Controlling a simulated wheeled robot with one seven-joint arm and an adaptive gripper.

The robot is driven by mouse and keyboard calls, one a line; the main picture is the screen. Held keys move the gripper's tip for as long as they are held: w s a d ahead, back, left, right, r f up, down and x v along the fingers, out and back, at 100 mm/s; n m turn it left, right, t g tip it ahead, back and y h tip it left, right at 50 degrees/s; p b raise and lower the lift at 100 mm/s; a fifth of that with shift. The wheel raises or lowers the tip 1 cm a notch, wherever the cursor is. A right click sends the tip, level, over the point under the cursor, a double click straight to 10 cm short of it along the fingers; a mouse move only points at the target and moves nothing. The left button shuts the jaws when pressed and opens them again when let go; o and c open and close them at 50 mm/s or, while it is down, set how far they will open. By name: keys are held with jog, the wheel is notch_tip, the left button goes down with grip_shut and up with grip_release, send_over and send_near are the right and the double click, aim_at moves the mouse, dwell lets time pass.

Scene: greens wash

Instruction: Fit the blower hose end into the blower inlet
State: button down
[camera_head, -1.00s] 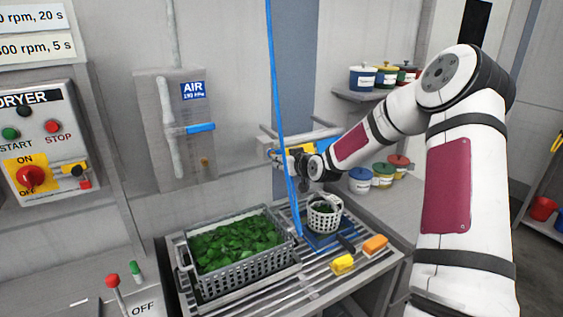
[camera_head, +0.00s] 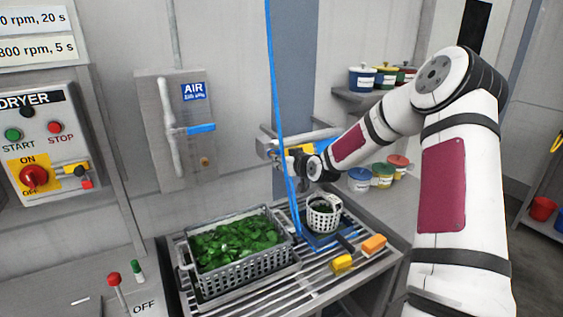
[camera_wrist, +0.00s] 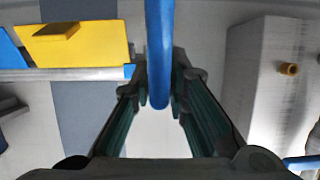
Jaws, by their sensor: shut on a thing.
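The blue hose (camera_head: 274,90) hangs from above the picture, passes my gripper, and runs down to the rack. In the wrist view the blue hose (camera_wrist: 159,40) lies between my fingertips, and its visible lower part ends in a rounded shape. My gripper (camera_wrist: 162,78) is shut on it, and it also shows in the head view (camera_head: 279,158) at the wall rail, partly hidden. A small brass fitting (camera_head: 204,161) sits on the grey AIR panel, left of my gripper. It also shows in the wrist view (camera_wrist: 288,69), apart from the hose. I cannot tell whether it is the blower inlet.
A grey crate of greens (camera_head: 236,275) and a white basket (camera_head: 323,214) stand on the slatted rack, with yellow and orange blocks (camera_head: 342,263) in front. A yellow piece (camera_wrist: 85,45) is beside the rail. Lidded pots (camera_head: 360,178) stand at right.

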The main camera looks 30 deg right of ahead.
jog(key=shift+w+b, duration=0.55)
jog(key=shift+w, duration=0.85)
jog(key=c, duration=1.5)
grip_release()
jog(key=v, duration=1.2)
jog(key=s+a+r+g, duration=0.2)
jog(key=s+a, duration=0.5)
jog(key=s, duration=0.4)
jog(key=s+a+r+g+b, duration=0.1)
jog(key=s+a+r+g, duration=0.2)
jog(key=s+a, duration=0.4)
jog(key=s+a+r+g, duration=0.3)
jog(key=s+a, duration=0.4)
jog(key=s, duration=0.8)
jog(key=shift+s+a+r, duration=0.25)
jog(key=shift+s+a, duration=0.1)
